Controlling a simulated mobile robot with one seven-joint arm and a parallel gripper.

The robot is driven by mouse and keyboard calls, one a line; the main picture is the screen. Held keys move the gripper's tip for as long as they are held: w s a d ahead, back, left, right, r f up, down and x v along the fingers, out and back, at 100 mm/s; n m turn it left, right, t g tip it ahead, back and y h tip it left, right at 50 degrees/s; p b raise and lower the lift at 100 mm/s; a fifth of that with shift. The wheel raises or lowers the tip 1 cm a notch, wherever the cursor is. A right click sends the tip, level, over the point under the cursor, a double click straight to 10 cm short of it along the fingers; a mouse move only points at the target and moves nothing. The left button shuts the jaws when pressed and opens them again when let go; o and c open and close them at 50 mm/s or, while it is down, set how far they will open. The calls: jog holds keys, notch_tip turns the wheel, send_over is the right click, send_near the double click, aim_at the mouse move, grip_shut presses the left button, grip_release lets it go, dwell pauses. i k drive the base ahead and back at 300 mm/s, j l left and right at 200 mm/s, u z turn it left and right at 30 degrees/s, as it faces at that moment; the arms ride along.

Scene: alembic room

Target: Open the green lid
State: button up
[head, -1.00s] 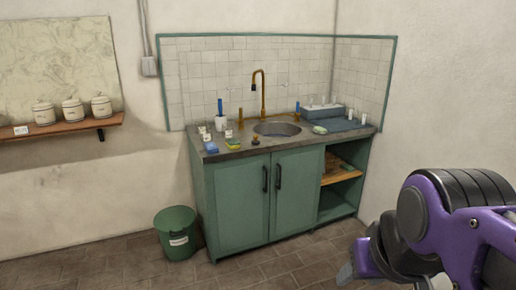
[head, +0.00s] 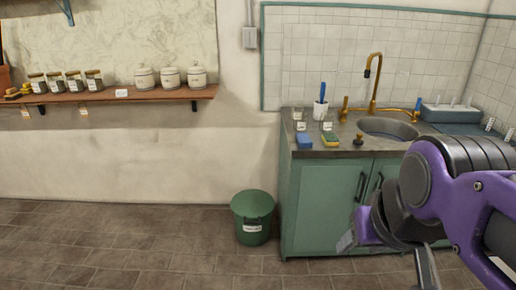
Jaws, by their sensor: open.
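A green bin (head: 252,228) with a white label stands on the floor, just left of the green sink cabinet. Its round green top (head: 252,203) looks like a lid lying flat across the rim, but the detail is too small to be certain. My gripper (head: 388,258) is at the lower right of the head view, in front of the cabinet. It is open with nothing between its fingers, and it is well to the right of the bin, apart from it.
A wooden shelf (head: 150,97) with jars is on the left wall. The brown tiled floor (head: 130,245) is clear left of the bin.

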aim_at(250, 204)
jog(key=i+j, duration=0.2)
jog(key=i, duration=0.3)
jog(key=i+j+z, duration=0.15)
jog(key=i, duration=0.3)
jog(key=i+j+z, duration=0.45)
jog(key=j, duration=0.35)
